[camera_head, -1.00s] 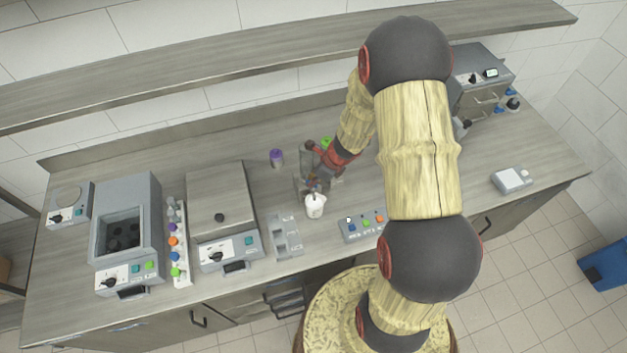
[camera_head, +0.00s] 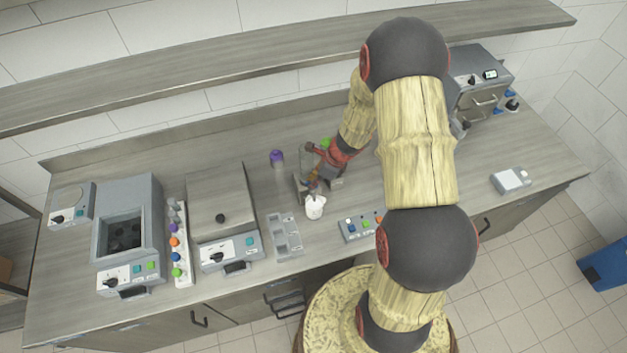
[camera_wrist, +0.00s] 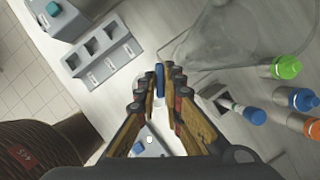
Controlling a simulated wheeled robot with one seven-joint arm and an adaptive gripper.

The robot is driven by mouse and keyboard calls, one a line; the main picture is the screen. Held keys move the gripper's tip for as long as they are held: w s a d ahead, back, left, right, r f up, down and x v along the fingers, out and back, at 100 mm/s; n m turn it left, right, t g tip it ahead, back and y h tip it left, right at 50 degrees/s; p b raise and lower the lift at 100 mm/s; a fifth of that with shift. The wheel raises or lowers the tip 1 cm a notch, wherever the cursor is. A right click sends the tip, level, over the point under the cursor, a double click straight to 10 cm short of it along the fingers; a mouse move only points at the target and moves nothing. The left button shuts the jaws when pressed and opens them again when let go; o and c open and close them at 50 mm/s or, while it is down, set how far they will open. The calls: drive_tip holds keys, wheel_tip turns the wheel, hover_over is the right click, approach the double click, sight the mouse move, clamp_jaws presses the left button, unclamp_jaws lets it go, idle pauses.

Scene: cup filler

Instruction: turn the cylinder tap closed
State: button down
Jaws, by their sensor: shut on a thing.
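The clear cylinder (camera_head: 303,182) of the filler stands on the bench in the head view, partly hidden by my gripper. It shows as a large transparent shape (camera_wrist: 225,40) in the wrist view. A white cup (camera_head: 315,208) stands on the bench just in front of it. My gripper (camera_head: 313,186) is low at the cylinder, just above and behind the cup. In the wrist view my gripper (camera_wrist: 166,78) has its fingertips close around a small blue piece (camera_wrist: 159,80), which looks like the tap's handle. The fingers hide most of the tap, so its angle is unclear.
A grey rack (camera_head: 284,236) stands left of the cup, and a button panel (camera_head: 360,226) stands to its right. Bottles with green (camera_wrist: 287,67), blue (camera_wrist: 304,99) and orange (camera_wrist: 311,128) caps stand close to the right of my gripper. A purple-capped bottle (camera_head: 277,158) stands behind.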

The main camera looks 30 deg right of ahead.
drive_tip(key=n+g+p, duration=0.1)
drive_tip(key=n, duration=0.2)
drive_tip(key=shift+w+d+y, duration=0.1)
drive_tip(key=shift+y, duration=0.3)
drive_tip(key=shift+n+g, duration=0.6)
drive_tip(key=shift+n, duration=1.3)
drive_tip(key=shift+w, duration=0.1)
drive_tip(key=c, duration=2.2)
unclamp_jaws()
drive_tip(key=shift+y, duration=0.3)
drive_tip(key=w+v, duration=0.1)
drive_tip(key=v, duration=1.1)
drive_tip(key=shift+s, duration=0.45)
